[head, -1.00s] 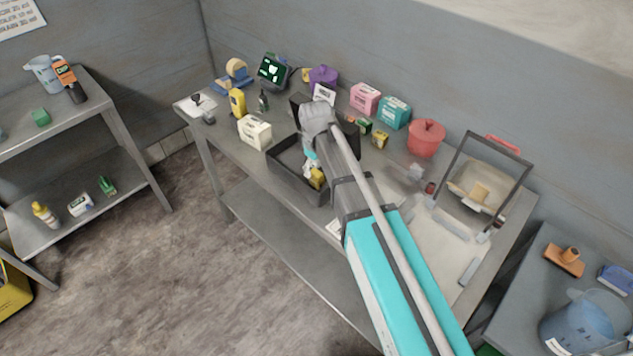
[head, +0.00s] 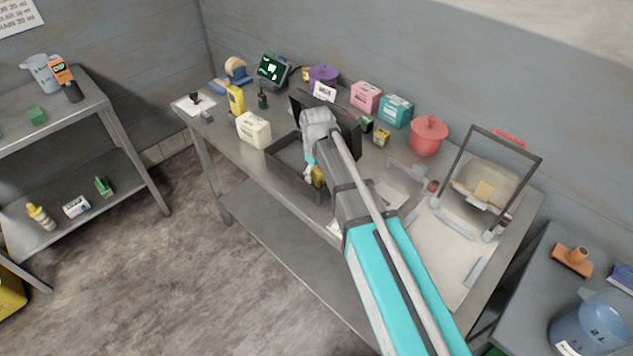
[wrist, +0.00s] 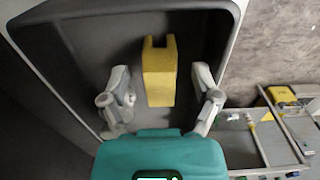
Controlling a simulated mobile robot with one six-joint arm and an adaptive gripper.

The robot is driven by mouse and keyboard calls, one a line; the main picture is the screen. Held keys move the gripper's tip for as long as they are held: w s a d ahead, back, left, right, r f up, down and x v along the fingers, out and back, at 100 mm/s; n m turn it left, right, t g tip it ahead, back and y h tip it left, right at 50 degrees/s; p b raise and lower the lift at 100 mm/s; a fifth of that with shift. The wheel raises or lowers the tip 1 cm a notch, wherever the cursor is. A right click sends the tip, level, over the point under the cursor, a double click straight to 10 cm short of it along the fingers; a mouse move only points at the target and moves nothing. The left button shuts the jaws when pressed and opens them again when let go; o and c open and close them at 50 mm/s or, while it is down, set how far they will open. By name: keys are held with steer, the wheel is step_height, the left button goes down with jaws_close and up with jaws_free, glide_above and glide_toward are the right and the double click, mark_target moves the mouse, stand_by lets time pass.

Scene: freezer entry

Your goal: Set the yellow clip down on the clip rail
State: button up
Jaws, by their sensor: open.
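The yellow clip (wrist: 159,75) is a block with a notch in one end. It shows in the wrist view between the two fingers of my gripper (wrist: 161,78), with a gap on each side. In the head view the yellow clip (head: 318,176) is partly hidden by my arm, at the dark open case (head: 290,178) on the steel table. My gripper (head: 310,170) is open there, and its fingers are partly hidden. I cannot pick out the clip rail with certainty in either view.
A cream box (head: 253,129) stands left of the case. Pink (head: 366,97) and teal (head: 396,110) boxes and a red pot (head: 429,136) stand behind it. A framed clear-sided tray (head: 440,245) is at the right. A shelf unit (head: 60,130) stands at the left.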

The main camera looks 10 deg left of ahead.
steer(key=shift+f+b, duration=0.4)
steer(key=shift+f, duration=0.3)
steer(key=c, duration=1)
